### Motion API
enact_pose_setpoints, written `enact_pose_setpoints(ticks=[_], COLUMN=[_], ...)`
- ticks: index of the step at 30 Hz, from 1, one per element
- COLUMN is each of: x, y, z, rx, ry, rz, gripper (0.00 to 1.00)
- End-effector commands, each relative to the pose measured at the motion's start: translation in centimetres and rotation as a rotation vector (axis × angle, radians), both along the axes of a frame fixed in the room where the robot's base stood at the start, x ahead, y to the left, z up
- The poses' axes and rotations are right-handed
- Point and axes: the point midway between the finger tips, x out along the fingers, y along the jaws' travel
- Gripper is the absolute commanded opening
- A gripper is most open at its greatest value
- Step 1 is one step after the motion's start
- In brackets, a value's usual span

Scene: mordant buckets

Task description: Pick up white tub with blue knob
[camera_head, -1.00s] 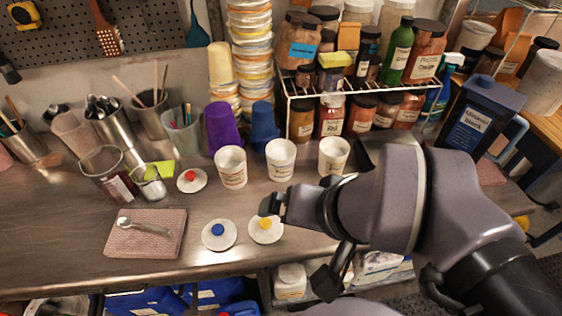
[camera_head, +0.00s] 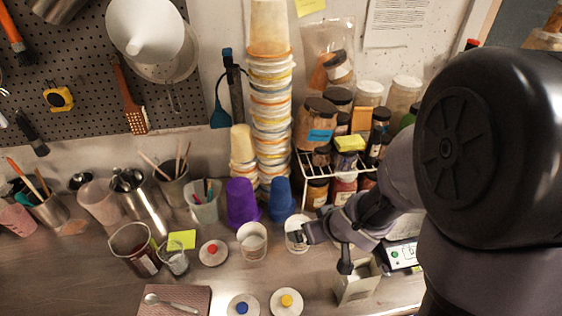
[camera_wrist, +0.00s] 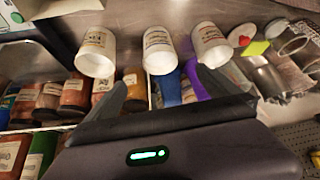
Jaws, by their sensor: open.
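A flat white round lid with a blue knob (camera_head: 242,307) lies near the bottom edge of the head view, partly cut off. White tubs stand in a row behind it: one (camera_head: 252,241) is left of my gripper (camera_head: 322,252), another (camera_head: 296,232) is at its near finger. In the wrist view three white tubs show, the left (camera_wrist: 97,50), middle (camera_wrist: 159,50) and right (camera_wrist: 212,46). My gripper (camera_wrist: 158,80) is open and empty, its fingers spread around the middle tub's direction; contact cannot be told. No blue knob shows on these tubs.
Lids with a yellow knob (camera_head: 286,301) and a red knob (camera_head: 212,252) lie on the bench. A purple cup (camera_head: 242,203) and blue cup (camera_head: 281,202) stand behind the tubs. A jar rack (camera_head: 318,170), an open box (camera_head: 358,284) and a scale (camera_head: 403,255) are near my arm.

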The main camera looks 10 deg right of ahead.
Motion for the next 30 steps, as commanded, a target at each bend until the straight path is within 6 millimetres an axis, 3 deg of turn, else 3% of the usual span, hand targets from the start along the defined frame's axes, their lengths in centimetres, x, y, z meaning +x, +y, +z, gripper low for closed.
enact_pose_setpoints(ticks=[3,9,17,24,30], x=[1.6,4.7,6.4,8.8,9.0], y=[0.4,1.0,1.3,1.7,1.7], z=[-4.1,-8.8,-10.8,-14.5,-14.2], rx=[0.001,-0.001,-0.001,-0.002,-0.003], ry=[0.001,0.001,0.000,0.000,-0.002], rz=[0.004,0.001,0.000,0.000,-0.001], gripper=[1.00,1.00,1.00,1.00,1.00])
